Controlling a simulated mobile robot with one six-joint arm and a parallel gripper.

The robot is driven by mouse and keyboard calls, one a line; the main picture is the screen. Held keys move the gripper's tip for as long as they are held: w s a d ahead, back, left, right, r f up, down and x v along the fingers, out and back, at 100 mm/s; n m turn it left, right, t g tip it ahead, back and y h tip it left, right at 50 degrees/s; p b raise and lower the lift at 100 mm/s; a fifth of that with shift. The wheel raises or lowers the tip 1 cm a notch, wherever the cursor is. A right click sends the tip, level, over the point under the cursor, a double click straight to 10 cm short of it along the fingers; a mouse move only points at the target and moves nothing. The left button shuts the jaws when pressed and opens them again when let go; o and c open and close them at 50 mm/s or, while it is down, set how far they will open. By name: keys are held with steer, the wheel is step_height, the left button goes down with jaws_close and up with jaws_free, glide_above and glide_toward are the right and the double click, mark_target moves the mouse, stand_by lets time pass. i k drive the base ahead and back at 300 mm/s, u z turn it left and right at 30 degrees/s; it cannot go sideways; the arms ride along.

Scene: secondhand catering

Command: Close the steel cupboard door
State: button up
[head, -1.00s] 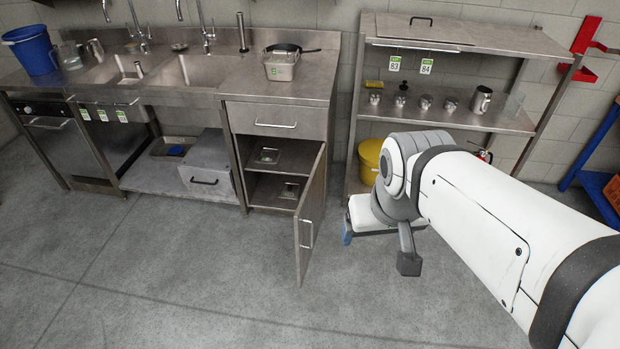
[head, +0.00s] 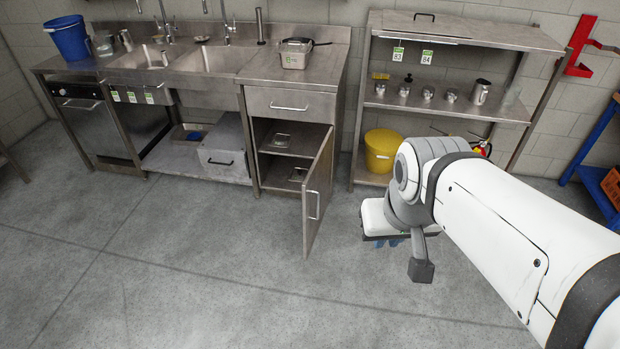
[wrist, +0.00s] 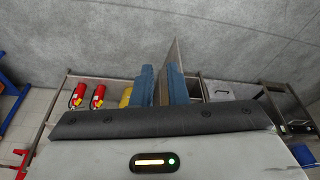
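The steel cupboard door (head: 318,196) stands ajar, hinged at the right side of the cupboard, its free edge swung out over the floor. My gripper (head: 394,241) is to the right of the door in the head view, partly hidden by my arm. In the wrist view, its two blue fingers (wrist: 161,76) are apart, with nothing seen held between them. The door (wrist: 179,58) shows there as a thin panel beyond the right finger; I cannot tell whether they touch.
A steel shelf unit (head: 446,105) with a yellow bucket (head: 382,150) stands right of the cupboard. A sink counter (head: 170,68) runs left. Fire extinguishers (wrist: 98,96) show in the wrist view. The floor (head: 190,265) in front is clear.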

mark_target(316, 187)
steer(key=u, duration=0.25)
steer(key=i, duration=1.4)
steer(key=z, duration=0.65)
